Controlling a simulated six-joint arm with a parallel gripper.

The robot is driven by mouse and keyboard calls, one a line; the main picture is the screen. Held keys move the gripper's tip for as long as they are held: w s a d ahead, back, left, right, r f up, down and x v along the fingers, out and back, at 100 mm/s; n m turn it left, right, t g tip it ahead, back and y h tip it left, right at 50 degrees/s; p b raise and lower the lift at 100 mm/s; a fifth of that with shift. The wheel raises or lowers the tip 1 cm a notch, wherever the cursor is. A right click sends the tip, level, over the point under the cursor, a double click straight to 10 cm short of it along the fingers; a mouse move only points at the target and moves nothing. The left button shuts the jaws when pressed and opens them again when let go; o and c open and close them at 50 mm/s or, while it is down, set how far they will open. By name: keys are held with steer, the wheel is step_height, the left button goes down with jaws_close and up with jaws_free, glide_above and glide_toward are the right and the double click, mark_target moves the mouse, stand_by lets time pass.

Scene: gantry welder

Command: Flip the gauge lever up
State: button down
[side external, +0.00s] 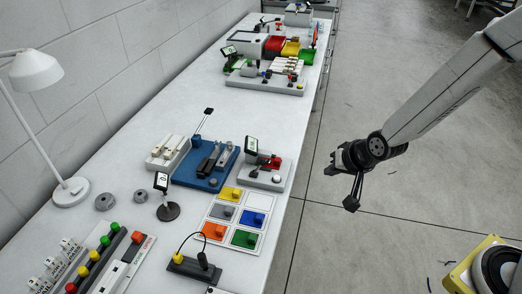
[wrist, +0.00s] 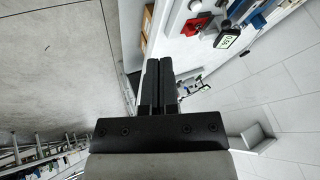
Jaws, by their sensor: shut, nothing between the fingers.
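My gripper (side external: 352,203) is shut and empty. It hangs over the grey floor to the right of the bench, apart from everything on it. In the wrist view its two black fingers (wrist: 158,65) lie together. A gauge with a small green-lit display (side external: 252,146) stands on a white base (side external: 262,180) with a red part (side external: 265,162) near the bench's right edge. A similar display (wrist: 228,38) and a red part (wrist: 196,25) show at the top of the wrist view. I cannot make out the gauge lever or its position.
A blue fixture (side external: 190,178) stands left of the gauge, and a board of coloured blocks (side external: 209,214) stands in front. A second small display (side external: 160,182) stands on a round black foot. More machines are at the bench's far end.

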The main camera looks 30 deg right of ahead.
mark_target(259, 167)
steer(key=w+a+f+m+t+h, duration=0.1)
steer(key=a+f+m+t, duration=0.1)
steer(key=a+m, duration=0.1)
steer(key=w+a+f+m+t+h, duration=0.1)
steer(key=w+a+f+m+t, duration=0.1)
steer(key=m, duration=0.3)
steer(key=w+a+f+m+t, duration=0.1)
steer(key=a+f+m+t, duration=0.2)
steer(key=a+m, duration=0.1)
steer(key=shift+w+a+f+t+h, duration=0.35)
steer(key=shift+a+f+t+h, duration=0.05)
steer(key=shift+a, duration=0.05)
steer(key=shift+s+a+f+m+t+h, duration=0.25)
steer(key=shift+s+a+f+m+t, duration=0.1)
steer(key=shift+s+m+t, duration=0.4)
steer(key=shift+s+a+f+m+t+h, duration=0.3)
steer(key=shift+s+m+t, duration=0.2)
steer(key=shift+s+t, duration=0.3)
steer(key=shift+s+a+f+m+t+h, duration=0.15)
steer(key=shift+s+a+f+m+t, duration=0.2)
steer(key=shift+s+m+t, duration=0.45)
steer(key=shift+r, duration=0.1)
steer(key=x, duration=1.4)
steer(key=shift+f, duration=0.2)
